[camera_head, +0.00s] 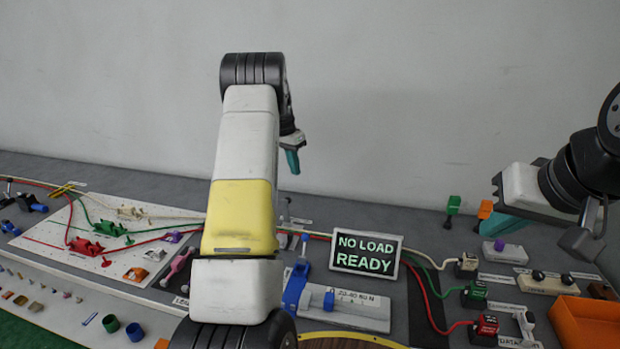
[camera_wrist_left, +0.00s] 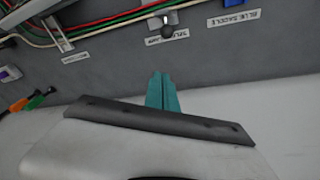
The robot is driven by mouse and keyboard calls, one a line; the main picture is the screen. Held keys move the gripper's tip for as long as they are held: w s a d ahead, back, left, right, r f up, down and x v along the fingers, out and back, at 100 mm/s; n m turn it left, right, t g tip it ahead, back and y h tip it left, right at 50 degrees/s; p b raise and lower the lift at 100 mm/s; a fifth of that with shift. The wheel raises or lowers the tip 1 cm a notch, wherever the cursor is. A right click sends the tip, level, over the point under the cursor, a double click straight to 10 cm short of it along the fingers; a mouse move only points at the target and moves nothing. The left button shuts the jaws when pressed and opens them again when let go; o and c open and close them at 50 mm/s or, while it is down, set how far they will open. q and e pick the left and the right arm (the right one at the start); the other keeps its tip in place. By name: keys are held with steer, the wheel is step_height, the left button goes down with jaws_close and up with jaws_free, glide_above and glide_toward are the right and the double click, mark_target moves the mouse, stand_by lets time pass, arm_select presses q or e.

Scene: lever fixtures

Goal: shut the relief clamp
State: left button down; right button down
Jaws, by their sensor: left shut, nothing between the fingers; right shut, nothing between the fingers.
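My left gripper (camera_head: 293,161) is raised above the back of the bench, shut and empty. Its teal fingers also show together in the left wrist view (camera_wrist_left: 162,92). Just beyond them in that view stands a small grey clamp (camera_wrist_left: 167,19) with a dark round knob, at the cables, beside an upside-down label only partly legible; it looks like the relief clamp. The fingertips appear apart from it. In the head view my left arm hides much of that area, so the clamp's state is unclear. My right gripper (camera_head: 497,222) is shut and empty at the right.
A "NO LOAD READY" display (camera_head: 365,252) stands right of my left arm. A blue lever fixture (camera_head: 297,287) is in front. Red, green and white cables run along the bench. An orange bin (camera_head: 585,322) is at the right. A "BLUE SADDLE" label (camera_wrist_left: 233,17) lies near the clamp.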

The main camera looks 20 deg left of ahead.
mark_target(288, 207)
arm_select(q)
step_height(288, 207, down, 8)
steer(key=s, duration=0.2)
steer(key=shift+s+f, duration=0.2)
steer(key=shift+s, duration=0.1)
steer(key=shift+a, duration=0.1)
stand_by(0.4)
